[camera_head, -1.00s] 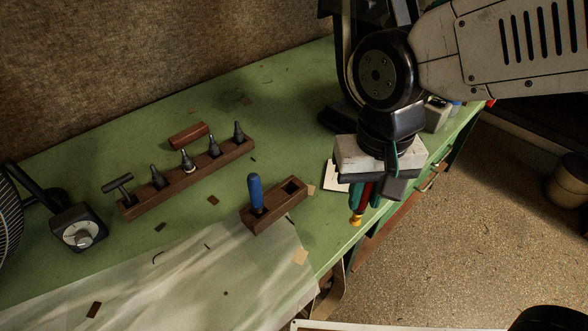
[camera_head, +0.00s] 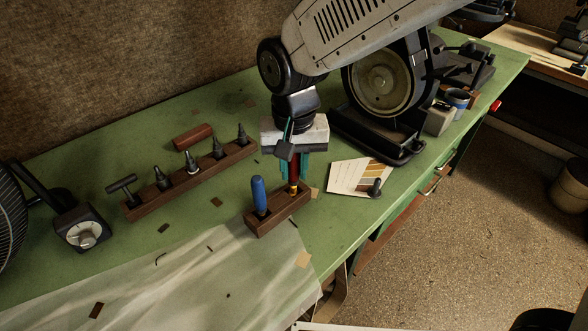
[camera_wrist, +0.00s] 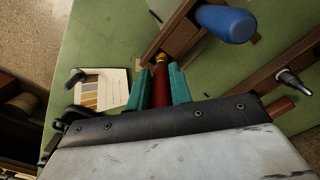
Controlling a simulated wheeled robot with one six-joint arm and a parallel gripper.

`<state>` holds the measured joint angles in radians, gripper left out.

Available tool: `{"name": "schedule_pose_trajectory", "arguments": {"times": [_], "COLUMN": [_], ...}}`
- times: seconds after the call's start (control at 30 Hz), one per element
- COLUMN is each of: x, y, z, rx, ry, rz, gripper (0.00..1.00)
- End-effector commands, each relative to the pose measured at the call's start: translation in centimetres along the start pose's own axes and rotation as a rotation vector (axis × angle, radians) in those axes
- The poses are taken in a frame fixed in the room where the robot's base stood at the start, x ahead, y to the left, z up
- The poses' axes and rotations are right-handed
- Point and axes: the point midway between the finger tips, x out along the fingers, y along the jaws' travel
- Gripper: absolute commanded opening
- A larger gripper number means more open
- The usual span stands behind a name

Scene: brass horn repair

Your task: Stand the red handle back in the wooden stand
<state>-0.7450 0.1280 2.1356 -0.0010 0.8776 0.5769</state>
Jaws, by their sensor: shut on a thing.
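The red handle (camera_head: 294,174) is upright between the teal fingers of my gripper (camera_head: 294,168), brass end down. In the wrist view the red handle (camera_wrist: 160,86) shows between the fingers of my gripper (camera_wrist: 160,88), which are shut on it. Its brass end is at the empty right-hand slot of the short wooden stand (camera_head: 270,222); I cannot tell how far it is inside. The stand also shows in the wrist view (camera_wrist: 172,38). A blue handle (camera_head: 258,194) stands in the other slot, close beside on the left; it is also in the wrist view (camera_wrist: 228,24).
A long wooden rack (camera_head: 205,173) with several dark tools stands behind to the left. A brown-red block (camera_head: 192,137) lies behind it. A colour card (camera_head: 350,177) with a small dark piece (camera_head: 375,187) lies to the right. Bare green bench (camera_head: 335,222) lies right of the stand.

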Motion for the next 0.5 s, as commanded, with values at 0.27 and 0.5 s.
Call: {"name": "schedule_pose_trajectory", "arguments": {"times": [0.27, 0.5], "x": [1.16, 1.43], "y": [0.01, 0.02], "z": [0.0, 0.02], "rx": [0.0, 0.0], "ry": [0.001, 0.001], "rz": [-0.001, 0.0], "gripper": [0.0, 0.41]}}
